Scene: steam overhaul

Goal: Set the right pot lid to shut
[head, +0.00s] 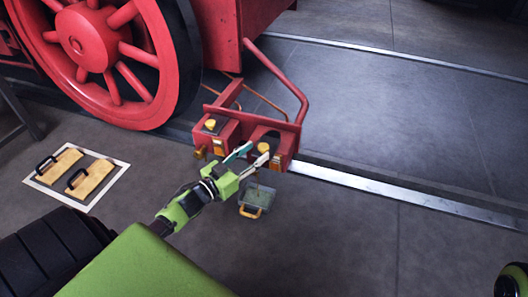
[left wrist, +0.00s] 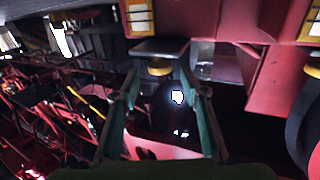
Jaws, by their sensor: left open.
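A red double-pot box (head: 287,152) stands beside the rail with two dark-lidded pots. The left lid's yellow knob (head: 210,124) is clear of my gripper. The right pot lid (left wrist: 160,47) is a dark plate with a yellow-brass knob (left wrist: 159,68); the knob also shows in the head view (head: 264,148). Whether this lid is open or shut is hard to tell. My left gripper (head: 254,151) is open at the right pot. In the left wrist view its teal fingers (left wrist: 160,82) stand apart on either side of the knob, with no clear contact. My right gripper is out of view.
A red bent handrail (head: 292,88) rises behind the box. A large red wheel (head: 95,45) stands at the left. A grey piece with an orange handle (head: 257,197) is just below my gripper. A white-edged mat (head: 71,200) holds two handled blocks. The floor at right is clear.

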